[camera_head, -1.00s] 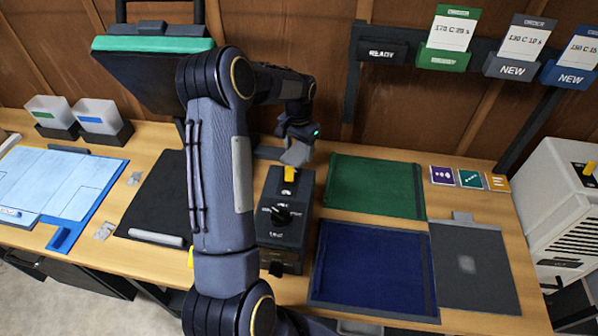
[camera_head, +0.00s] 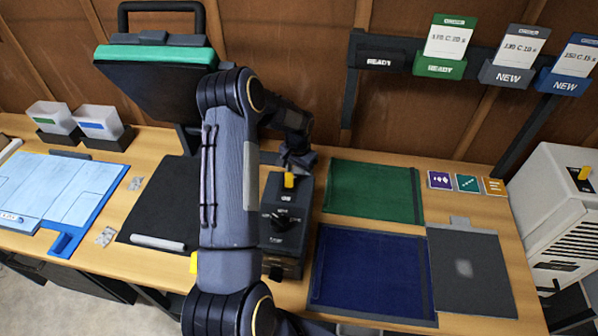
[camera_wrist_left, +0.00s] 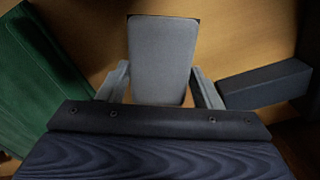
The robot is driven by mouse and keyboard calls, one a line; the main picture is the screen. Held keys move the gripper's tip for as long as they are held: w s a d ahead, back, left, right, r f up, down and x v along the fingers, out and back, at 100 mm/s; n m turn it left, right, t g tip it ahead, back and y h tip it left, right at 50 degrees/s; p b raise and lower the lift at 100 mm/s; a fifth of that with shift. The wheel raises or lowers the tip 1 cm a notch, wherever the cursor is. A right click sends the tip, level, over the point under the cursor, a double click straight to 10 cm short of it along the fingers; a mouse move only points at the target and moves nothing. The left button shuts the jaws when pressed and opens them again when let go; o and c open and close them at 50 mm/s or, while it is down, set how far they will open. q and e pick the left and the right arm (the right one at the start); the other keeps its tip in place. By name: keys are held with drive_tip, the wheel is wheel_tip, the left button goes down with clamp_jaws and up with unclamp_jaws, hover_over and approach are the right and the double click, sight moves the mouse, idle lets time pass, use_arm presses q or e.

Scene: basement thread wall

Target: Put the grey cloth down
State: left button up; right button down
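My left gripper (camera_head: 297,162) is low over the bench behind the dark control box, left of the green mat. In the left wrist view its two fingers (camera_wrist_left: 160,80) stand at either side of a small flat grey cloth (camera_wrist_left: 162,55). The fingertips appear to touch its side edges. Wood shows behind and around the cloth; whether it rests on the bench is unclear. In the head view my arm and wrist mostly hide the cloth. My right gripper is in neither view.
The control box (camera_head: 284,235) with a yellow switch stands in front of the gripper. The green mat (camera_head: 372,192), blue mat (camera_head: 370,272) and dark grey mat (camera_head: 485,285) lie to the right. A black press with a raised lid (camera_head: 150,75) stands left.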

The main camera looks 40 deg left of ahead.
use_arm(q)
drive_tip(key=o, duration=0.4)
drive_tip(key=shift+o, duration=0.2)
